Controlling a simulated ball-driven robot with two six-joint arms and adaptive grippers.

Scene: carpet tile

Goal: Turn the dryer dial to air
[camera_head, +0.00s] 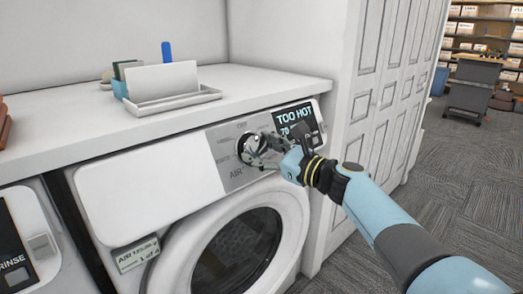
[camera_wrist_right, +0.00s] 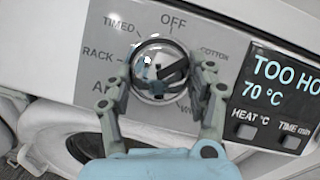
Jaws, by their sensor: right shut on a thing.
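The dryer dial (camera_wrist_right: 160,68) is a round silver knob on a grey panel. Around it in the right wrist view are the words OFF, TIMED, RACK, COTTON and a partly hidden AIR (camera_wrist_right: 103,92); another at lower right is mostly covered. A dark bar crosses the knob face, slanting up to the right; which end points is unclear. My right gripper (camera_wrist_right: 160,84) has a finger on each side of the knob and is shut on it. In the head view the gripper (camera_head: 264,150) partly covers the dial. My left gripper is not in view.
The dryer's display (camera_head: 297,120) reads TOO HOT, 70 °C, with HEAT and TIME buttons below. A round door (camera_head: 238,250) is under the panel. A white tray (camera_head: 175,102) with cards sits on the counter (camera_head: 60,125). Another machine (camera_head: 25,240) stands left. Carpet (camera_head: 455,185) is open at right.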

